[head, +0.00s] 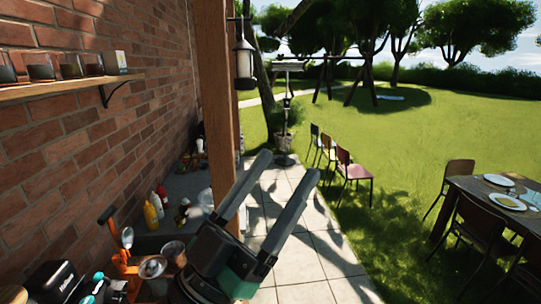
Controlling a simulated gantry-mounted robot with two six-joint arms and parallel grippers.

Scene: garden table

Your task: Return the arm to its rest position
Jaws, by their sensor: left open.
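My left gripper (287,166) is large in the lower middle of the head view. Its two long grey fingers point up and to the right, spread apart with a clear gap. It is open, and nothing is between the fingers. The dark gripper body hides part of the counter behind it and the lower part of the wooden post. My right gripper does not show.
A wooden post (217,90) stands just behind my gripper, beside a brick wall (120,120). Bottles (151,214) and a metal cup (173,252) crowd the lower left. A shelf (60,88) holds jars. A laid table (480,195) stands at right.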

